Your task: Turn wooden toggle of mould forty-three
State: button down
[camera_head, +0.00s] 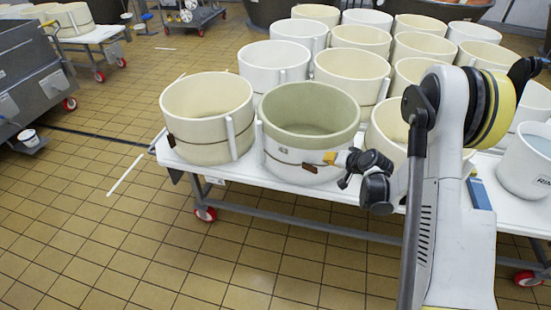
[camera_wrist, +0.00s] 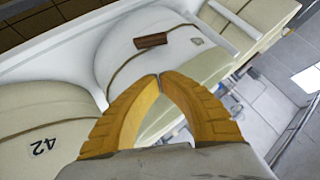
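A pale round mould with a greenish inside (camera_head: 310,105) stands at the front of the white table, left of my arm.
A mould marked 42 (camera_wrist: 44,147) stands beside it. Another mould (camera_head: 208,110) stands to the left, and several fill the table behind. A white bucket (camera_head: 528,160) is at the right. The tiled floor (camera_head: 130,235) in front is clear.

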jog(key=b, duration=0.4)
send_over(309, 161)
jog(key=s+d, duration=0.3)
jog(key=s, duration=0.1)
jog(key=f, duration=0.5)
jog(key=shift+w+f, duration=0.25)
jog(key=shift+f, duration=0.05)
jog(key=a+f, duration=0.1)
jog(key=a+f+b, duration=0.1)
jog(key=f, duration=0.1)
jog(key=shift+w, duration=0.4)
jog(key=shift+a+f, duration=0.2)
jog(key=shift+f, duration=0.05)
